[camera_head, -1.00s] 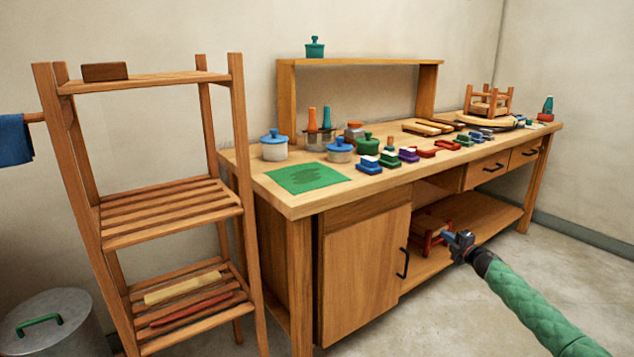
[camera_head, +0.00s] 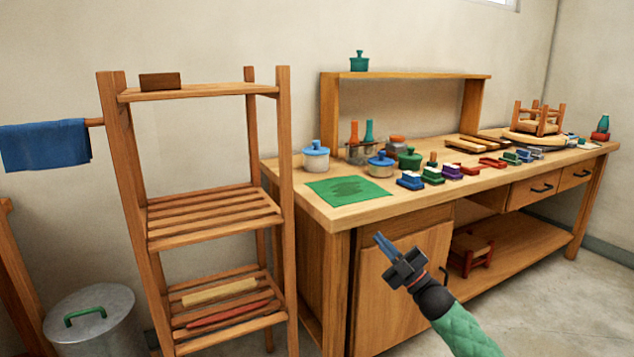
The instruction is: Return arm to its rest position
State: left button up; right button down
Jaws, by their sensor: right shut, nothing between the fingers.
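My right arm comes in from the bottom right in a green quilted sleeve. My right gripper (camera_head: 386,246) is shut and empty, pointing up and to the left. In the picture it lies in front of the workbench's cabinet door (camera_head: 404,290), and no contact with the door can be made out. My left gripper is not in view.
The wooden workbench (camera_head: 345,213) carries a green mat (camera_head: 349,191), jars and several coloured blocks. A slatted shelf rack (camera_head: 205,212) stands left of it, with a lidded metal bin (camera_head: 92,325) at lower left. Bare floor (camera_head: 560,305) shows at lower right.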

jog(key=s+a+f+m+t+h, duration=0.1)
jog(key=s+a+m+t, duration=0.3)
jog(key=s, duration=0.7)
jog(key=s+a+f+m+t, duration=0.1)
jog(key=s+a+m, duration=0.45)
jog(key=s, duration=0.55)
jog(key=s+a+f+m+t+h, duration=0.1)
jog(key=s+f+m+t+h, duration=0.2)
jog(key=s+f+m+h, duration=0.8)
pick_arm(q)
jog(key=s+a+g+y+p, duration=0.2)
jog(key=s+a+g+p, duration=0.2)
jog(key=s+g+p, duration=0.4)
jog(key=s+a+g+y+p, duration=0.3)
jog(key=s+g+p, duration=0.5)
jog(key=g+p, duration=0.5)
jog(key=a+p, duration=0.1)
jog(key=p, duration=0.1)
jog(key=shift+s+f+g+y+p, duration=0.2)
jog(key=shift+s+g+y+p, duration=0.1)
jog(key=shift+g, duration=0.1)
pick_arm(e)
jog(key=s+d+f+g+h, duration=0.1)
jog(key=s+d+g, duration=0.3)
jog(key=s+g, duration=0.4)
jog(key=s+d+f+n+g+h, duration=0.1)
jog(key=s+d+g+h, duration=0.3)
jog(key=s+g, duration=0.5)
jog(key=g, duration=0.4)
jog(key=shift+f+g, duration=0.4)
